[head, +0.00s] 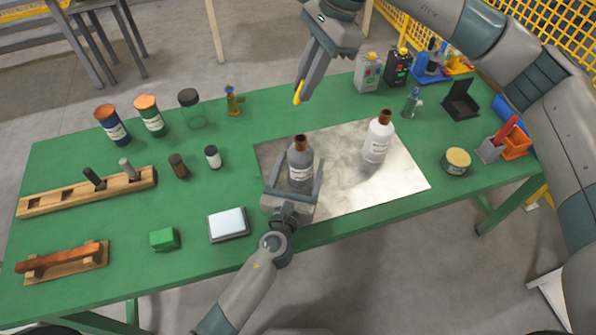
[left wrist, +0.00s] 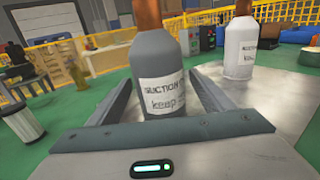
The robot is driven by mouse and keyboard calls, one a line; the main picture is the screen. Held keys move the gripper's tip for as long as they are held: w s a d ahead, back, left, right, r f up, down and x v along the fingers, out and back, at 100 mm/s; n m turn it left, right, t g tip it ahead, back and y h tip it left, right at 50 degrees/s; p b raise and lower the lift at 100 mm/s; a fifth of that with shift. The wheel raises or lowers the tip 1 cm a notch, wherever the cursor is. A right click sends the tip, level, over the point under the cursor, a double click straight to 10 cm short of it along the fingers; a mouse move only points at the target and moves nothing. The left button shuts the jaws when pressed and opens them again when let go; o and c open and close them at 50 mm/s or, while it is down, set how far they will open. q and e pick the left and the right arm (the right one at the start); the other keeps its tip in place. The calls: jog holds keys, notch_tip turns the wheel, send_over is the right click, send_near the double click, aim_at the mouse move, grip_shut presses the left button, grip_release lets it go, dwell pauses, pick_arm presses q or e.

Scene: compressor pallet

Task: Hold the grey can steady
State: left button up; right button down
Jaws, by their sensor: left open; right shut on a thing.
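The grey can (head: 300,165), bottle-shaped with a brown neck and a white label, stands upright on a metal sheet (head: 345,195). My left gripper (head: 295,178) is open, with one finger on each side of the can. In the left wrist view the can (left wrist: 162,65) stands between the fingers; whether either finger touches it I cannot tell. My right gripper (head: 304,84) is above the table's back edge, behind the can and apart from it. It is shut on a small yellow thing (head: 298,92), mostly hidden by the fingers.
A white bottle (head: 378,142) with a brown neck stands right of the can on the sheet. A round tin (head: 457,160) is farther right. A white-topped box (head: 228,224) and a green block (head: 164,239) lie to the left. Several jars stand at the back left.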

pick_arm(q)
jog(key=c, duration=1.5)
pick_arm(e)
jog(key=shift+a+f, duration=0.1)
jog(key=shift+s+a+f+h, duration=0.2)
jog(key=shift+a+f+h, duration=0.1)
jog(key=shift+f+h, duration=0.15)
jog(key=shift+a+f+n+h, duration=0.2)
jog(key=shift+f+n+h, duration=0.1)
jog(key=shift+f+h, duration=0.25)
jog(key=shift+d+f+t+h, duration=0.15)
jog(key=shift+f+t+h, duration=0.35)
jog(key=shift+f+h, duration=0.35)
